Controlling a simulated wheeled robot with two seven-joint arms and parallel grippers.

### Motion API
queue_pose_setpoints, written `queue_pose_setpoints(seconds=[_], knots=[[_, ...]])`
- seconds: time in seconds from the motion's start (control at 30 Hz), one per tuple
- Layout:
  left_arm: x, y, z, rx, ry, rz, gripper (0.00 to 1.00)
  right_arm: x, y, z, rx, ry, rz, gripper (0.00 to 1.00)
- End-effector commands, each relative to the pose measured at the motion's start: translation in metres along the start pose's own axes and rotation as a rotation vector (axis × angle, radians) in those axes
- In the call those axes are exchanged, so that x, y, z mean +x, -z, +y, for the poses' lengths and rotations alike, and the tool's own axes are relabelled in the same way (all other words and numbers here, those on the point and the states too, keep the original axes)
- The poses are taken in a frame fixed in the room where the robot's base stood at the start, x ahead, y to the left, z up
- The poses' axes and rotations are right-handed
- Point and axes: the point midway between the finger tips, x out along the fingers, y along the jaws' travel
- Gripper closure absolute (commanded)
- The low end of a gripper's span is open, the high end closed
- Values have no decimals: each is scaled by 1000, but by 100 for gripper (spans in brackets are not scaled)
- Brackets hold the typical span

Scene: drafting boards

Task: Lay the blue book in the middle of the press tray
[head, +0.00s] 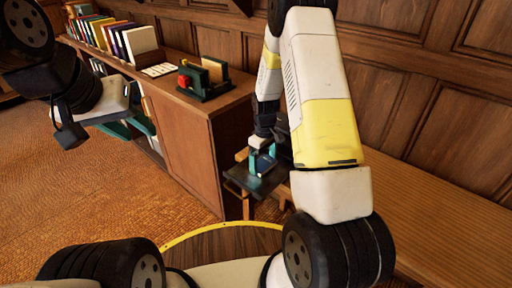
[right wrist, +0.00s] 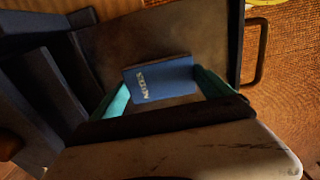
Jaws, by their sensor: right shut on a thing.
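The blue book (right wrist: 160,80), with pale lettering, sits between the teal fingers of my right gripper (right wrist: 160,88) in the right wrist view. In the head view my right gripper (head: 262,160) is shut on the book (head: 264,166) over the dark press tray (head: 240,177). The tray's brownish floor (right wrist: 140,38) shows beyond the book, inside a dark rim. I cannot tell whether the book touches the floor. My left gripper (head: 130,127) is open and empty at the left, in front of the bookcase. My right arm hides part of the press area.
A wooden bookcase (head: 185,140) stands left of the tray, with a row of books (head: 120,38) and a dark stand with a red item (head: 200,80) on top. A handle (right wrist: 262,50) sticks out from the tray's side. A wooden bench (head: 440,220) fills the right. Open carpet lies left.

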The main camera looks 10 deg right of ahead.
Motion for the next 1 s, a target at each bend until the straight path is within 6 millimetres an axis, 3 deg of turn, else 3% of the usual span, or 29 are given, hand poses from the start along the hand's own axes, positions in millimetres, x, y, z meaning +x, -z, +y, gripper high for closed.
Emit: queue_pose_setpoints(seconds=[0.37, 0.4, 0.43, 0.77, 1.0], knots=[[0, 0, 0, 0, 0, 0, 64, 6, 0, 0, 0, -1, 0, 53], [0, 0, 0, 0, 0, 0, 64, 6, 0, 0, 0, -1, 1, 2], [0, 0, 0, 0, 0, 0, 64, 5, 0, 0, 0, -1, 1, 0], [0, 0, 0, 0, 0, 0, 64, -2, 1, 1, 0, -2, 3, 0], [0, 0, 0, 0, 0, 0, 64, -47, 1, 1, -1, -5, 6, 0]])
